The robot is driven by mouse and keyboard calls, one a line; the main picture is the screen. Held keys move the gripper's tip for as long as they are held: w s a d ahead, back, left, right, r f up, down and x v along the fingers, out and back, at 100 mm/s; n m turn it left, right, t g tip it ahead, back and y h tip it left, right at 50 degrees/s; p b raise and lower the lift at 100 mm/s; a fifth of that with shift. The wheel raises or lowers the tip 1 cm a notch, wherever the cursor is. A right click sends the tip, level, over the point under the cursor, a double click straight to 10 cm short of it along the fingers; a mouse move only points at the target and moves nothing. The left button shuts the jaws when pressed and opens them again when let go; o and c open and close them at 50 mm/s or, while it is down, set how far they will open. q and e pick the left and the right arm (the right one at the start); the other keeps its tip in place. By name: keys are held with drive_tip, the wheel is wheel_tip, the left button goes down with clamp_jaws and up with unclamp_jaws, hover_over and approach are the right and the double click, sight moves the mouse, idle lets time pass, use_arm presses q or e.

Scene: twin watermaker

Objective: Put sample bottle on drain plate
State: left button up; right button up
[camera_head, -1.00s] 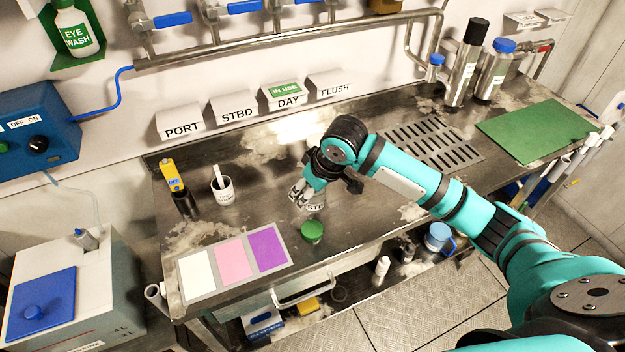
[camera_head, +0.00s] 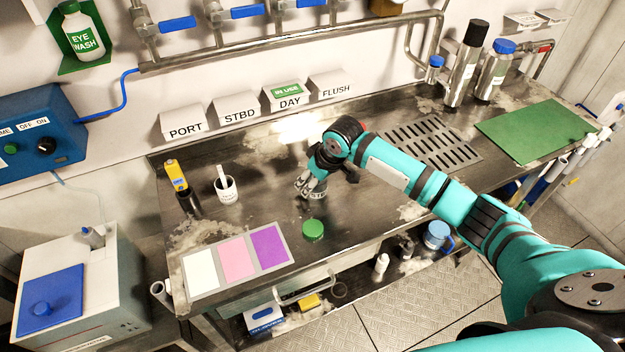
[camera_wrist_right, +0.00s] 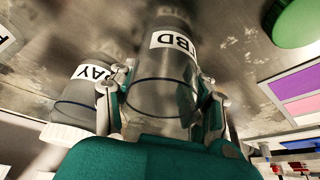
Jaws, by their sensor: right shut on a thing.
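The sample bottle (camera_wrist_right: 165,85), clear and labelled "STBD", is between the fingers of my right gripper (camera_wrist_right: 165,100) in the wrist view. My right gripper (camera_head: 312,186) is shut on it over the middle of the counter, and in the head view it mostly hides the bottle (camera_head: 319,194). I cannot tell if the bottle's base touches the counter. A second clear bottle labelled "DAY" (camera_wrist_right: 82,98) with a white cap is close beside it in the wrist view. The slotted drain plate (camera_head: 435,146) lies further right, empty, partly behind my forearm. My left gripper is out of view.
A green lid (camera_head: 313,230) and a card with white, pink and purple patches (camera_head: 236,260) lie in front. A white cup (camera_head: 228,190) and a yellow meter (camera_head: 176,175) are left. Steel bottles (camera_head: 466,65) and a green mat (camera_head: 537,130) are right.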

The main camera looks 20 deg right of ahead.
drive_tip(key=o, duration=1)
drive_tip(key=shift+f, duration=0.15)
